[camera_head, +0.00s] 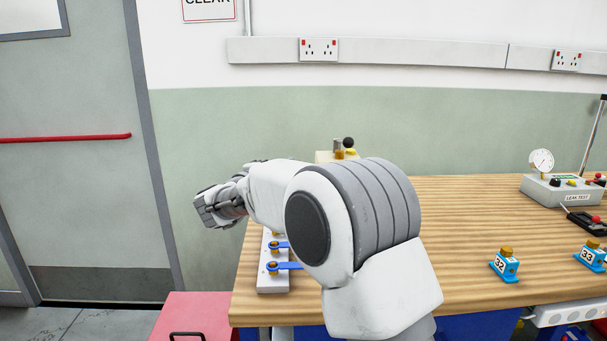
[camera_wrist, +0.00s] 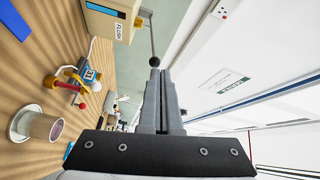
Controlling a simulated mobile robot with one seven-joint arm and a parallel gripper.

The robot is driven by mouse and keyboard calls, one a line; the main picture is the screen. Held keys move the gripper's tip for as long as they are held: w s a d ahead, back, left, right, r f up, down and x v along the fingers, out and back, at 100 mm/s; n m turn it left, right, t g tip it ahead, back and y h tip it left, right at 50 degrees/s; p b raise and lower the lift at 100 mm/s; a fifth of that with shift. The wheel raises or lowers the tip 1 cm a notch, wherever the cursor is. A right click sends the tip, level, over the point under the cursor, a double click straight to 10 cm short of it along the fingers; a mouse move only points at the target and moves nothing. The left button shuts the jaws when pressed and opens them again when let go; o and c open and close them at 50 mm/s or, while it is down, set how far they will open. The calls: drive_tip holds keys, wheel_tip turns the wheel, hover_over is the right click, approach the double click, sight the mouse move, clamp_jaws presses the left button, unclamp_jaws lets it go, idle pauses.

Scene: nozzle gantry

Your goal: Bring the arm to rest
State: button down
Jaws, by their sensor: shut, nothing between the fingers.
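My arm reaches across the head view, bent to the left over the left end of the wooden bench (camera_head: 480,213). My gripper (camera_head: 207,208) is at its far left, raised beside the bench end, with its fingers small and partly hard to make out there. In the wrist view my gripper (camera_wrist: 162,78) shows two grey fingers together, with nothing held between them. A black ball knob on a thin lever (camera_wrist: 154,62) appears just past the fingertips. I cannot tell whether it touches them.
A beige box marked FLUSH (camera_wrist: 112,22), a numbered blue block (camera_wrist: 88,75) and a metal cup (camera_wrist: 38,123) show in the wrist view. Blue blocks (camera_head: 504,265) and a leak tester (camera_head: 560,190) stand right. A grey strip with blue spanners (camera_head: 270,284) lies below my arm. A red cabinet (camera_head: 195,315) is front left.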

wheel_tip(320, 180, up, 8)
drive_tip(key=s+d+n+t+y, duration=0.1)
drive_tip(key=s+n+t+y, duration=0.1)
drive_tip(key=n+y, duration=0.45)
drive_tip(key=s+d+r+n+g+y, duration=0.1)
drive_tip(key=s+d+r+n+y, duration=0.1)
drive_tip(key=s+n+y, duration=0.4)
drive_tip(key=s+d+f+n+g+h, duration=0.1)
drive_tip(key=s+d+f+n+g, duration=0.4)
drive_tip(key=s, duration=0.7)
drive_tip(key=s+d+f+n+g+h+p, duration=0.1)
drive_tip(key=s+d+f+g, duration=0.2)
drive_tip(key=s+d+f, duration=0.6)
drive_tip(key=s+d+f+n+g+h, duration=0.25)
drive_tip(key=s+f, duration=0.25)
drive_tip(key=s, duration=0.9)
wheel_tip(320, 180, up, 16)
drive_tip(key=p, duration=1.6)
drive_tip(key=shift+w+r+g+y, duration=0.15)
drive_tip(key=shift+w+g+y, duration=0.25)
drive_tip(key=shift+g, duration=0.05)
